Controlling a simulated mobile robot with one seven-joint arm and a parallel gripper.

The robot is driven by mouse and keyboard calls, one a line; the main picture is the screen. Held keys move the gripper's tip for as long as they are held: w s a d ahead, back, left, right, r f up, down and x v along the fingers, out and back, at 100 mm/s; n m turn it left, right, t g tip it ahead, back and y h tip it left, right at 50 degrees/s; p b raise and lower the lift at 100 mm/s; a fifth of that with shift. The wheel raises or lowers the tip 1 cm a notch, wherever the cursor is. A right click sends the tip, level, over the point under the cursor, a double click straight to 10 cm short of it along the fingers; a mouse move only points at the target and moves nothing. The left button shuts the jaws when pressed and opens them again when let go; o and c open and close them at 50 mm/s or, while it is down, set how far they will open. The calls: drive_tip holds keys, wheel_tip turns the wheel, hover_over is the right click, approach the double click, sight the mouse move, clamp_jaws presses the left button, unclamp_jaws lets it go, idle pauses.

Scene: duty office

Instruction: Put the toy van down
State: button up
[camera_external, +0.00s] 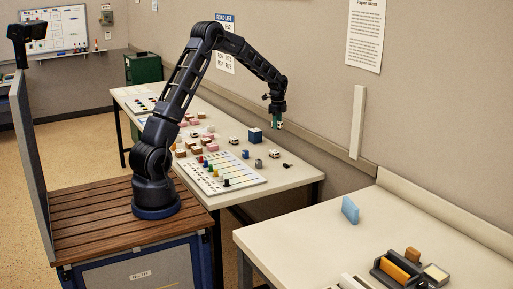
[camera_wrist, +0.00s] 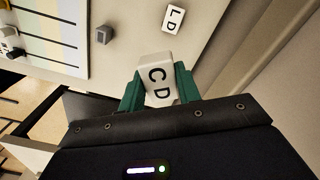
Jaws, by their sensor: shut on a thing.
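My gripper (camera_external: 277,112) is raised above the right end of the far table (camera_external: 305,176).
A blue box (camera_external: 255,135), a small white vehicle (camera_external: 275,153) and a lined white board (camera_external: 222,176) stand nearby. The wall runs behind.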

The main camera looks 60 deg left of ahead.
drive_tip(key=s+d, duration=0.1)
drive_tip(key=d, duration=4.2)
drive_tip(key=s+d+r+m, duration=0.3)
drive_tip(key=s+d+m, duration=0.25)
drive_tip(key=d, duration=0.75)
drive_tip(key=s+d+r+m, duration=0.2)
drive_tip(key=s+d+m, duration=0.3)
drive_tip(key=d, duration=0.8)
wheel_tip(320, 180, up, 7)
drive_tip(key=m, duration=1.4)
hover_over(321, 275)
wheel_tip(321, 275, down, 20)
drive_tip(key=shift+d+r, duration=0.1)
drive_tip(key=shift+r, duration=0.15)
